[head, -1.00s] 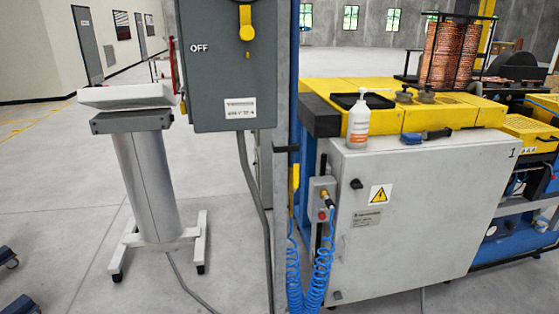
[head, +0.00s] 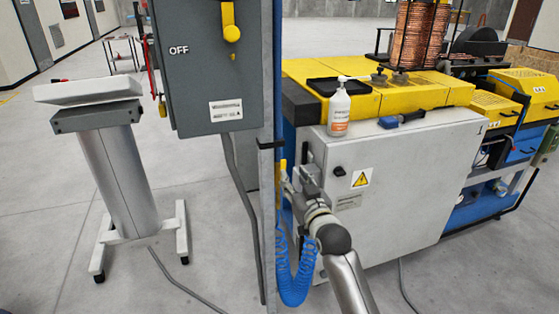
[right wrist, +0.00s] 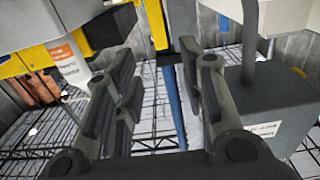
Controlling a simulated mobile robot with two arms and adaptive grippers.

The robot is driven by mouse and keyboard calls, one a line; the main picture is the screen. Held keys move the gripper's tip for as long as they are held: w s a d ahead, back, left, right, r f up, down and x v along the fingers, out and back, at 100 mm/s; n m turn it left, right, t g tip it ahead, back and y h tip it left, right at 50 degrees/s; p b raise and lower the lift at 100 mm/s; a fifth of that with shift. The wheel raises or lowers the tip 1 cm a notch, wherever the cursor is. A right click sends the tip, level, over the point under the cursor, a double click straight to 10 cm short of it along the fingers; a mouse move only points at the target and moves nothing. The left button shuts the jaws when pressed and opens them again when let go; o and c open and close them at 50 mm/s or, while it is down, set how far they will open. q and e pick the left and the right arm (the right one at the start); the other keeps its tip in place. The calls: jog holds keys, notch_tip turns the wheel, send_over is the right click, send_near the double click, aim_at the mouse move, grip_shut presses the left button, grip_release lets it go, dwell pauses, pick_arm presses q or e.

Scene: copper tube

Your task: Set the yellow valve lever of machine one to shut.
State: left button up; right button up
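The yellow valve lever (head: 283,171) stands upright along the blue pipe (head: 278,100) at the left of the light grey cabinet (head: 410,190). In the right wrist view, which is upside down, the lever (right wrist: 155,24) also lies in line with the pipe (right wrist: 174,105). My right gripper (head: 303,180) is just right of the lever in the head view. In the right wrist view the fingers (right wrist: 158,58) are spread with a gap between them, and nothing is held. The lever shows beyond that gap. The valve body is not clear. My left gripper is not in view.
A grey switch box (head: 208,75) marked OFF, with a yellow handle (head: 231,33), hangs left of the pipe. A coiled blue hose (head: 290,285) hangs below the lever.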

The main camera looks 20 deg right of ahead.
aim_at(284, 163)
jog(key=shift+w+a+p, duration=0.2)
jog(key=shift+w+p, duration=0.5)
jog(key=shift+w, duration=4.1)
grip_shut()
